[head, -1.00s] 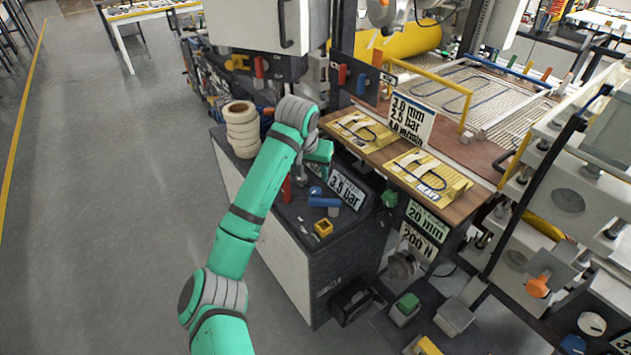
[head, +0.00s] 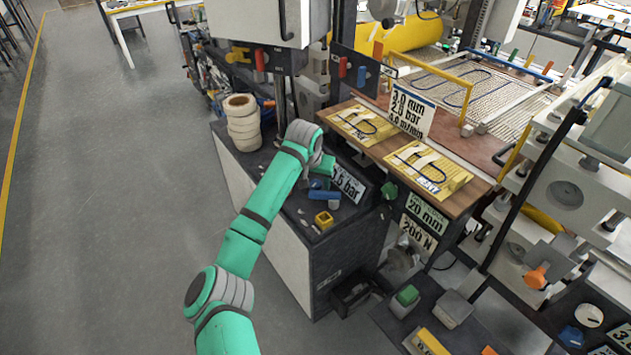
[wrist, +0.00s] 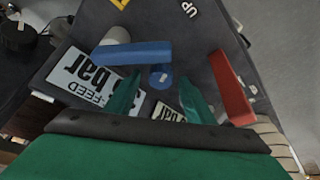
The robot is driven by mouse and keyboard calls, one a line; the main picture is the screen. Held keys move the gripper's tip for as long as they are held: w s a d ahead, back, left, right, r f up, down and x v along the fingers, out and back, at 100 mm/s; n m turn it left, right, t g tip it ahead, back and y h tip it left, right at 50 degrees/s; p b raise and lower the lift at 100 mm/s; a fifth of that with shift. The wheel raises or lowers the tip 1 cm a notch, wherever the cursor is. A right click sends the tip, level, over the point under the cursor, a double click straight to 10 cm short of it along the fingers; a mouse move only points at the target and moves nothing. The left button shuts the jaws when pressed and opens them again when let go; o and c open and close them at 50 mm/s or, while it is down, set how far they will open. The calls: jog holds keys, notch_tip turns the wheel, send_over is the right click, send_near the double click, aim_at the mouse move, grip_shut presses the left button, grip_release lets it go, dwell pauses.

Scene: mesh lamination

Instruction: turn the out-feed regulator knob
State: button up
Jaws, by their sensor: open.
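A small round blue knob (wrist: 161,76) stands on the dark bench top in the wrist view, beside a white plate marked "FEED" and "bar" (wrist: 88,77). I take it for the out-feed regulator knob. My gripper (wrist: 160,86) is open and empty, its two green fingers apart with the knob showing between and just beyond their tips. I cannot tell whether they touch it. In the head view my gripper (head: 315,178) is low over the bench, partly hiding the knob and the "bar" plate (head: 347,184).
A blue lever (wrist: 130,53) lies close past the knob, and a red lever (wrist: 231,90) stands right of my fingers. A yellow block (head: 323,220) sits near the bench's front edge. A stack of cream rolls (head: 243,122) stands at the bench's back left.

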jog(key=c, duration=1.1)
jog(key=shift+o, duration=0.2)
jog(key=shift+n, duration=0.4)
jog(key=n, duration=0.1)
jog(key=n+y, duration=0.1)
jog(key=n, duration=0.1)
jog(key=shift+d+n+y, duration=0.25)
jog(key=shift+n+y, duration=0.85)
jog(key=shift+n, duration=1.4)
jog(key=o, duration=1.1)
jog(key=shift+c, duration=0.2)
